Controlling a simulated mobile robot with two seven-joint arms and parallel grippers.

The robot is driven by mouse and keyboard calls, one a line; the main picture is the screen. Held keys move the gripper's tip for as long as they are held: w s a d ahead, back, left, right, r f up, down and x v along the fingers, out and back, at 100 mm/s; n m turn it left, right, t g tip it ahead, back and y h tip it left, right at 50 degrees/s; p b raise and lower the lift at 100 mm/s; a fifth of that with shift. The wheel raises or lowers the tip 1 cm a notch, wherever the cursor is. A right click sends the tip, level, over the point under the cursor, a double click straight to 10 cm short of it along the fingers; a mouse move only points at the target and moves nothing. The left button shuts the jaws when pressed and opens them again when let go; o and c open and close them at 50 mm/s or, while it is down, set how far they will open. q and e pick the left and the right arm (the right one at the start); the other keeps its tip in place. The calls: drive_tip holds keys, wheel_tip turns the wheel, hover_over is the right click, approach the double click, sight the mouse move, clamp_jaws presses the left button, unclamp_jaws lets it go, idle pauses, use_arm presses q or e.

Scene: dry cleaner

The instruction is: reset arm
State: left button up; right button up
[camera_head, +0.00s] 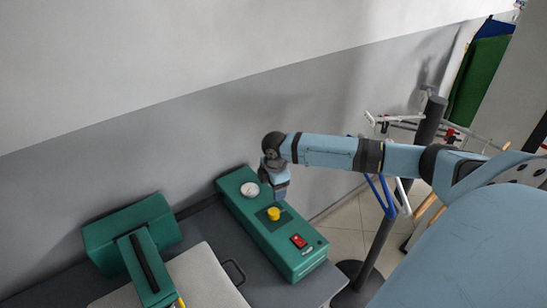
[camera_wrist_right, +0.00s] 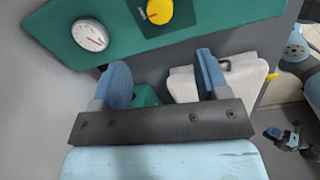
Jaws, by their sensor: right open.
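My right arm comes in from the right in the head view and bends down at its wrist over a green control box. My right gripper (camera_head: 276,191) hangs close to the box, near its white dial. In the right wrist view my right gripper (camera_wrist_right: 161,72) has its two blue fingers wide apart with nothing between them. I cannot tell whether the fingers touch the box.
The green control box (camera_head: 250,222) carries a white dial (camera_head: 249,189), a yellow knob (camera_head: 273,213) and a red switch (camera_head: 298,240). A green press unit (camera_head: 130,232) and pale board (camera_head: 205,278) stand left. A wall rises behind; a rack (camera_head: 430,120) stands right.

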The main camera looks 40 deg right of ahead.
drive_tip(key=shift+r, duration=0.6)
